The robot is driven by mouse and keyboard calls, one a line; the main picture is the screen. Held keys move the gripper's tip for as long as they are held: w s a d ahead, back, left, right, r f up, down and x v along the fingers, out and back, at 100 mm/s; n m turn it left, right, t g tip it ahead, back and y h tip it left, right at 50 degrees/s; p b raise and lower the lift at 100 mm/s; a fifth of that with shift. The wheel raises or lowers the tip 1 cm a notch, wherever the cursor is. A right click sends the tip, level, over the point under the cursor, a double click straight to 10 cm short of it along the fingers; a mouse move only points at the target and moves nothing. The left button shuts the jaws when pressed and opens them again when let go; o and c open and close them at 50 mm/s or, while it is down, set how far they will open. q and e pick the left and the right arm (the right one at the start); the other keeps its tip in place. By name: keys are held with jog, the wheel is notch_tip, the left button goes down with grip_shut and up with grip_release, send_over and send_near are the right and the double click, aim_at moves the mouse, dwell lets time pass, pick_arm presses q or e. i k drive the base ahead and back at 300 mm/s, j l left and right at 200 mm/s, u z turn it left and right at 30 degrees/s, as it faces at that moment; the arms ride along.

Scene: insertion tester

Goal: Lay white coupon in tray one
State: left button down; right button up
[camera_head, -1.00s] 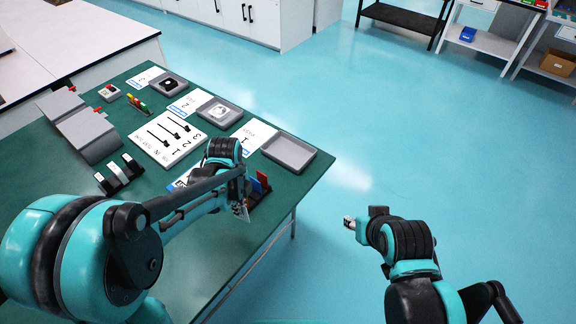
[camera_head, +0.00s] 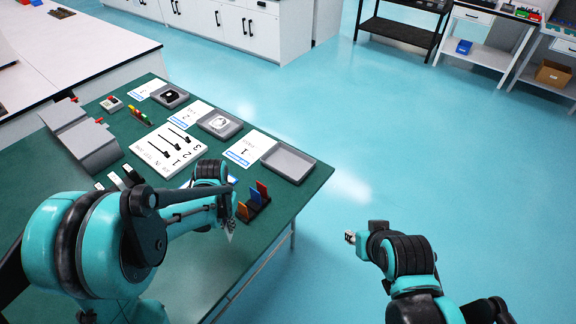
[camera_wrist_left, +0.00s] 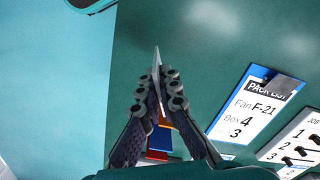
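My left gripper (camera_head: 228,226) is over the near right edge of the green table. In the left wrist view its fingers (camera_wrist_left: 157,85) are closed on a thin pale plate, the white coupon (camera_wrist_left: 156,60), which sticks out past the tips. The coupon (camera_head: 230,235) also shows as a small pale piece in the head view. Tray one (camera_head: 292,166), a shallow grey tray beside the card marked 1, is empty at the table's right edge. My right gripper (camera_head: 350,237) hangs over the floor, away from the table; its fingers are too small to read.
A dark rack (camera_head: 250,212) with orange, blue and red coupons stands just right of my left gripper. Tray two (camera_head: 236,130) and tray three (camera_head: 182,100) hold items. A white numbered board (camera_head: 168,150) lies left of the trays. Blue floor right of the table is clear.

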aim_at(287, 167)
jog(key=i+l+u, duration=0.1)
jog(key=l, duration=0.25)
jog(key=i+l, duration=0.2)
jog(key=l, duration=0.2)
jog(key=i+l+u, duration=0.15)
jog(key=l, duration=0.25)
jog(key=i+l, duration=0.1)
jog(key=l, duration=0.3)
jog(key=i+u, duration=0.15)
jog(key=i, duration=0.25)
jog(key=i+l+u, duration=0.2)
jog(key=i, duration=0.15)
